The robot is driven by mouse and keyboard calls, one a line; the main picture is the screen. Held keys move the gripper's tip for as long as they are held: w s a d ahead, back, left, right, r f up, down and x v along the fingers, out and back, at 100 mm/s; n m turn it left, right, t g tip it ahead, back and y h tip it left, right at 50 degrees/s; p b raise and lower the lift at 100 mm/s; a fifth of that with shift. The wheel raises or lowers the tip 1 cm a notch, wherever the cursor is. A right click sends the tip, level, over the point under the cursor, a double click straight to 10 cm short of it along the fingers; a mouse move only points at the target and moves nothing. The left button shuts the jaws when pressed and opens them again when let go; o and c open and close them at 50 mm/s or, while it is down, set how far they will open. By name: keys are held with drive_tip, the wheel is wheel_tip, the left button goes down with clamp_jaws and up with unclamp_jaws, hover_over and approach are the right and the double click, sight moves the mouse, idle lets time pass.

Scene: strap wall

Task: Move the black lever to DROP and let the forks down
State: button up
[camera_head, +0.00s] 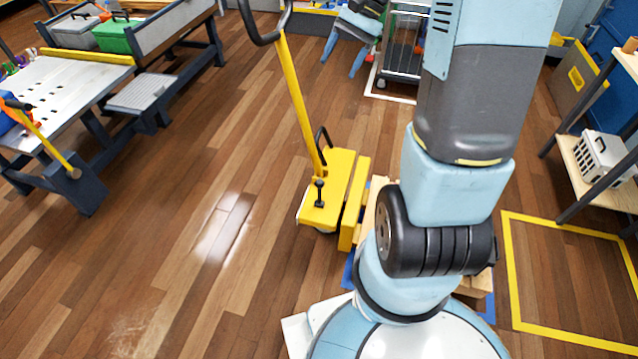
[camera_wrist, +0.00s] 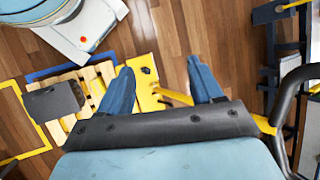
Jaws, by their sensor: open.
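A yellow pallet jack (camera_head: 339,172) stands on the wood floor with its tall handle (camera_head: 300,105) leaning up to a black grip loop. The small black lever (camera_head: 319,188) stands up from the front of its yellow body. In the wrist view, the jack's yellow body (camera_wrist: 146,96) lies below and between the fingers, and a small dark knob (camera_wrist: 147,70) on it may be the lever. My gripper (camera_wrist: 160,63) is open and empty, with its blue fingers apart, above the jack. Any DROP marking is too small to read.
A wooden pallet (camera_wrist: 100,80) lies beside the jack, partly hidden by my arm in the head view. A workbench (camera_head: 75,90) stands at left. A shelf (camera_head: 600,165) and yellow floor outline (camera_head: 510,270) are at right. Floor left of the jack is clear.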

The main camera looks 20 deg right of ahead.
drive_tip(key=w+d+f+m+y, duration=0.2)
drive_tip(key=w+f, duration=0.1)
drive_tip(key=f, duration=0.3)
drive_tip(key=w+d+f+m+y, duration=0.2)
drive_tip(key=w+f, duration=0.1)
drive_tip(key=f, duration=0.3)
drive_tip(key=m+t+y, duration=0.7)
drive_tip(key=m+t, duration=0.2)
drive_tip(key=m, duration=0.5)
approach(320, 183)
drive_tip(key=x, duration=0.3)
drive_tip(key=f+x, duration=0.1)
drive_tip(key=x, duration=0.2)
drive_tip(key=w+x, duration=0.1)
drive_tip(key=x, duration=0.3)
drive_tip(key=shift+w+d+f, duration=0.15)
drive_tip(key=shift+f, duration=0.1)
